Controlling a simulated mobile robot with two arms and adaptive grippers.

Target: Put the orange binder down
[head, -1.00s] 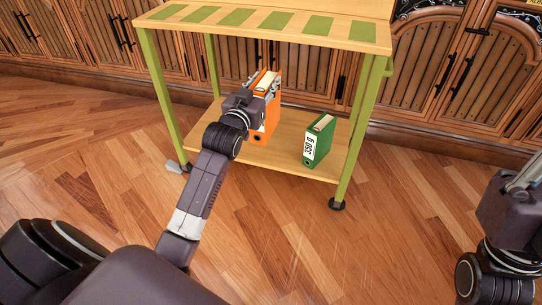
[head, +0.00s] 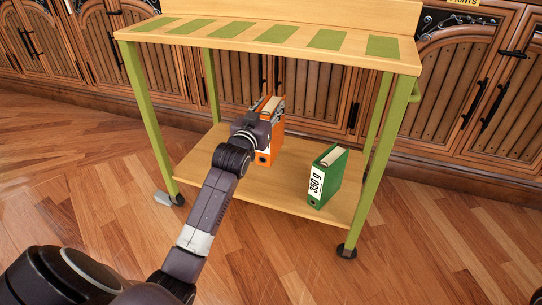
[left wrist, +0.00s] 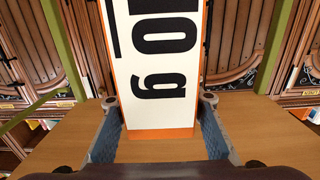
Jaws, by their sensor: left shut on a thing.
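The orange binder (head: 264,156) is upright at the lower shelf (head: 225,175) of a green-legged cart, left of the green binder (head: 325,178). My left gripper (head: 268,112) is shut on the orange binder and hides much of it. In the left wrist view the orange binder (left wrist: 158,70) shows its white label with black characters between the two fingers. Its lower edge is at or just above the wooden shelf (left wrist: 75,140); I cannot tell whether it touches. My right gripper is not in view.
The cart's top board (head: 270,45), with green squares, overhangs the shelf. Green legs (head: 380,155) stand at the corners. The green binder stands upright at the shelf's right. Wooden cabinets (head: 470,95) line the back. Bare shelf lies between the binders.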

